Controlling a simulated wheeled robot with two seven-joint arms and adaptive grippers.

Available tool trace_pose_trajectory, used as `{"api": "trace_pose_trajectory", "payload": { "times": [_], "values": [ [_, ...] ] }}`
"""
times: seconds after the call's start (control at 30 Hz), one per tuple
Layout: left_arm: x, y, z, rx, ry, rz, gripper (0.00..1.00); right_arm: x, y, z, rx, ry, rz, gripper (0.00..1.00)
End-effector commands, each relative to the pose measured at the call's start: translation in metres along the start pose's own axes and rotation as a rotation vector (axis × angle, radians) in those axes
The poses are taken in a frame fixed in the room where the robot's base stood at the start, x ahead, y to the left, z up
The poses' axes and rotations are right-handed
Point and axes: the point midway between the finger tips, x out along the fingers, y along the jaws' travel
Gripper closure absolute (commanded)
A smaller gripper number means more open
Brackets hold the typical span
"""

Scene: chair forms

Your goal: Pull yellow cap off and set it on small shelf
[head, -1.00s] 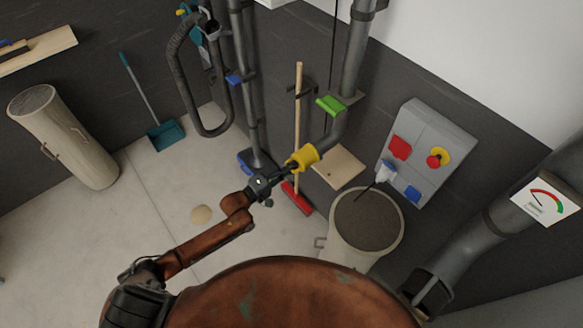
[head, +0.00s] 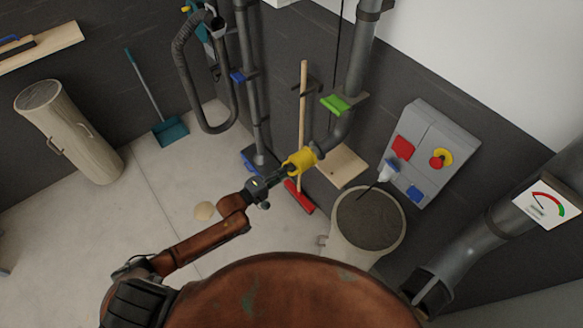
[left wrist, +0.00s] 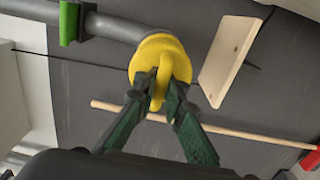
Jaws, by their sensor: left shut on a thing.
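The yellow cap (head: 299,161) sits at the open end of a grey bent pipe (head: 334,141). My left gripper (head: 284,170) reaches it from the lower left. In the left wrist view my left gripper (left wrist: 162,92) is shut on the raised grip of the yellow cap (left wrist: 171,50), and the cap still meets the pipe end (left wrist: 115,27). The small wooden shelf (head: 343,166) is on the wall just right of the cap and looks empty. It also shows in the left wrist view (left wrist: 229,60). My right gripper is not in view.
A broom (head: 303,110) with a red head stands behind my gripper. A bin (head: 365,225) of dark material stands below the shelf. A grey switch panel (head: 428,150) is at right.

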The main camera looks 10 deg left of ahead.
Motion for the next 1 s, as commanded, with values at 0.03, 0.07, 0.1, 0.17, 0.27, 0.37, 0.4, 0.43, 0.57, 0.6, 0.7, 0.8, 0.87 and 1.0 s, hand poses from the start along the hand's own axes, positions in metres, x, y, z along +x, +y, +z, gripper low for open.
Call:
{"api": "trace_pose_trajectory", "payload": {
  "times": [0.03, 0.07, 0.1, 0.17, 0.27, 0.37, 0.4, 0.43, 0.57, 0.6, 0.7, 0.8, 0.87, 1.0],
  "values": [
    [-0.003, -0.001, 0.0, 0.0, 0.001, -0.002, 1.0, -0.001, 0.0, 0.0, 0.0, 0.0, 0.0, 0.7],
    [-0.004, -0.001, 0.0, 0.0, 0.001, -0.002, 1.0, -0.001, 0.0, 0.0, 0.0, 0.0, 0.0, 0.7],
    [-0.005, -0.001, 0.0, 0.0, 0.001, -0.002, 1.0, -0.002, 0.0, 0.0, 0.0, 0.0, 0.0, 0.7],
    [-0.007, 0.0, 0.0, 0.0, 0.0, -0.001, 1.0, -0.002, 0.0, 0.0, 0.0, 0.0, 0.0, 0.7],
    [-0.011, 0.0, 0.0, 0.0, 0.0, 0.0, 1.0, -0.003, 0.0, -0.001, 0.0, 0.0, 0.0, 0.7],
    [-0.015, 0.0, 0.0, 0.0, -0.001, 0.0, 1.0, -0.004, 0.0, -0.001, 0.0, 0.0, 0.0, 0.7],
    [-0.016, 0.0, 0.0, 0.0, -0.001, 0.0, 1.0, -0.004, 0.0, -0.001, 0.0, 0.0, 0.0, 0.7],
    [-0.017, 0.0, 0.0, 0.0, -0.001, 0.0, 1.0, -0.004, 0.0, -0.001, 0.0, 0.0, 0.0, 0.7],
    [-0.022, 0.001, 0.001, 0.0, -0.001, 0.0, 1.0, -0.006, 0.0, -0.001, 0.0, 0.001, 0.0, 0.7],
    [-0.023, 0.001, 0.001, 0.0, -0.001, 0.0, 1.0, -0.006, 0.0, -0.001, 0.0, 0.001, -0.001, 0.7],
    [-0.027, 0.001, 0.001, 0.0, -0.001, 0.001, 1.0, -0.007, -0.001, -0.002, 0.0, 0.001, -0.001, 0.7],
    [-0.031, 0.001, 0.001, -0.001, -0.001, 0.001, 1.0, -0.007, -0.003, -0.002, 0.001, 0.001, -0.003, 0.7],
    [-0.034, 0.0, 0.0, 0.0, 0.0, 0.001, 1.0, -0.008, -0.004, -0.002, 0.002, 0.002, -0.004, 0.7],
    [-0.039, 0.0, 0.0, 0.0, 0.0, 0.0, 1.0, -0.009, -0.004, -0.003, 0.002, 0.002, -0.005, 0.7]
  ]
}}
